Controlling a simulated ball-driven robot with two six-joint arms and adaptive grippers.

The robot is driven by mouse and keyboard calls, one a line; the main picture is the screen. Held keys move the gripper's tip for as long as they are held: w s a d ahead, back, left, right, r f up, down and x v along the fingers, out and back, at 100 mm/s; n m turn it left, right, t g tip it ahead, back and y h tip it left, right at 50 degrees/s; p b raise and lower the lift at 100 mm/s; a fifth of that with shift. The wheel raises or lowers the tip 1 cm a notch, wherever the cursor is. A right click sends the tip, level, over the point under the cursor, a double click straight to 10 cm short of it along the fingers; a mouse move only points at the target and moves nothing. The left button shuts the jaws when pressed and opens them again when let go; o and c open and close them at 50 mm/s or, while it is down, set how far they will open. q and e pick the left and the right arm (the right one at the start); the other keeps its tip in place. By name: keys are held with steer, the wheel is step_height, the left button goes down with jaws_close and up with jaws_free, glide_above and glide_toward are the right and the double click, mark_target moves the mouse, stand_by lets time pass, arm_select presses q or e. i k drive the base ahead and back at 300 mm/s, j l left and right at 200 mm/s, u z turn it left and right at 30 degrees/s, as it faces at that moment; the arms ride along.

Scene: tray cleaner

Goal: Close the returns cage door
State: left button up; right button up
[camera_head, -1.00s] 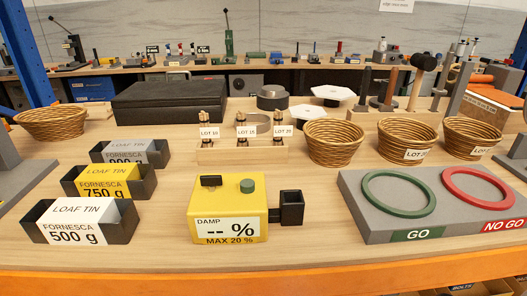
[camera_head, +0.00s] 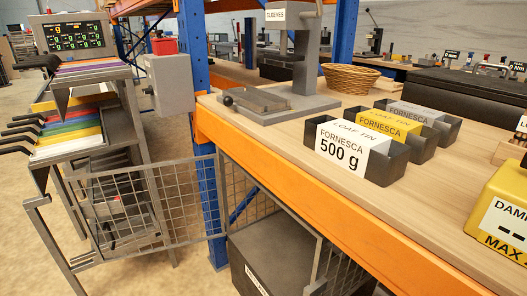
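The wire mesh of the returns cage shows low in the head view, below and left of the orange-edged bench. One grey mesh panel (camera_head: 184,205) stands out to the left, in front of a trolley-like rack. A second mesh panel (camera_head: 238,196) meets it near the blue post and runs toward the bench. Another piece of mesh (camera_head: 338,272) shows under the bench edge, beside a dark box (camera_head: 258,272) with a white label. The panel on the left looks like the door swung open, but I cannot tell surely where its hinge is. Neither of my grippers is in view.
A grey rack (camera_head: 118,72) with coloured boards, black handles and a screen stands at the left, behind the mesh. A blue post (camera_head: 193,45) carries the orange-edged bench (camera_head: 290,205). Loaf tins (camera_head: 375,165) stand on it. Bare floor (camera_head: 30,265) shows at lower left.

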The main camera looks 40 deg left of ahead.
mark_target(91, 212)
steer(key=k+j+z, duration=0.1)
steer(key=j, duration=0.35)
steer(key=k+j, duration=0.2)
steer(key=j, duration=0.2)
steer(key=k+j+z, duration=0.15)
steer(key=j, duration=0.25)
steer(key=k+j, duration=0.25)
steer(key=j, duration=0.15)
steer(key=k+j+z, duration=0.15)
steer(key=j, duration=0.3)
steer(key=k+j, duration=0.25)
steer(key=k+j+z, duration=0.15)
steer(key=j, duration=0.4)
steer(key=k+j+z, duration=0.15)
steer(key=j, duration=0.45)
steer(key=k+j+z, duration=0.15)
steer(key=j, duration=0.35)
steer(key=k+j+z, duration=0.15)
steer(key=j, duration=0.35)
steer(key=k+j+z, duration=0.15)
steer(key=k+j, duration=0.2)
steer(key=j, duration=0.15)
steer(key=k+j+z, duration=0.2)
steer(key=j, duration=0.25)
steer(key=k+j+z, duration=0.15)
steer(key=k+j, duration=0.35)
steer(key=j, duration=0.5)
steer(key=k+j, duration=0.1)
steer(key=j, duration=0.5)
steer(key=i+z, duration=0.05)
